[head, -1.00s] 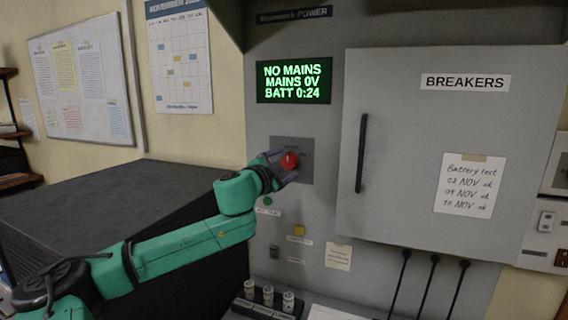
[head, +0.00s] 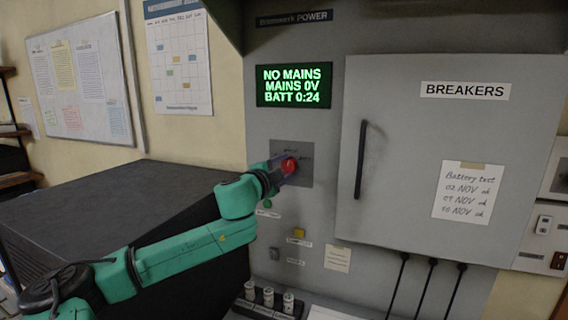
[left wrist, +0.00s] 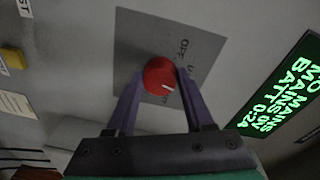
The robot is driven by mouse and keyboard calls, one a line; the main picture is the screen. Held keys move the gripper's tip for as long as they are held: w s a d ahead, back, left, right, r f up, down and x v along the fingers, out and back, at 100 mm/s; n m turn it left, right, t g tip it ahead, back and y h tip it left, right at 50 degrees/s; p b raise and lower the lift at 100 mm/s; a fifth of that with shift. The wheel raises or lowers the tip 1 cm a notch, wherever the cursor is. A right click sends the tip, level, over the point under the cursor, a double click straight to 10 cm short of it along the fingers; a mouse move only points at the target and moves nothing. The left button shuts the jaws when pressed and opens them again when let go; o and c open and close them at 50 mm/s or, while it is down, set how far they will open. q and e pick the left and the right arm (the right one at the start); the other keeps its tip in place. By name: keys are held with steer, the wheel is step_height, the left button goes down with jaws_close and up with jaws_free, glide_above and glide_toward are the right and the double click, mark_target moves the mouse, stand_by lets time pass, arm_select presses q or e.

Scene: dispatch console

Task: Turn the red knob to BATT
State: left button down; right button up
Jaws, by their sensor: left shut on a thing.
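The red knob (head: 289,165) sits on a grey plate (head: 304,178) on the cabinet front, below the green-lit display. My left gripper (head: 284,169) is at the knob, shut on it. In the left wrist view the round knob (left wrist: 160,77) lies between my two purple fingers, one on each side. Its white pointer line points to the lower right of that picture. An OFF label shows on the plate, up and right of the knob; the other markings are partly hidden or too blurred to read. My right gripper is not in view.
The display (head: 294,86) reads NO MAINS, MAINS 0V, BATT 0:24. The BREAKERS door (head: 400,130) with its dark handle (head: 361,160) stands right of the knob. A yellow button (head: 299,232) is below. A dark flat surface (head: 110,200) lies to the left.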

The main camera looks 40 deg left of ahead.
arm_select(q)
steer(key=m+p, duration=0.4)
steer(key=m, duration=0.1)
steer(key=shift+r+g, duration=0.15)
steer(key=shift+g, duration=0.15)
steer(key=shift+d+m+p, duration=0.1)
steer(key=shift+m+p, duration=0.4)
steer(key=shift+m, duration=0.6)
steer(key=shift+f+m, duration=0.2)
steer(key=shift+m, duration=0.5)
steer(key=shift+y, duration=0.3)
steer(key=shift+c, duration=1.4)
jaws_free()
steer(key=shift+r, duration=0.1)
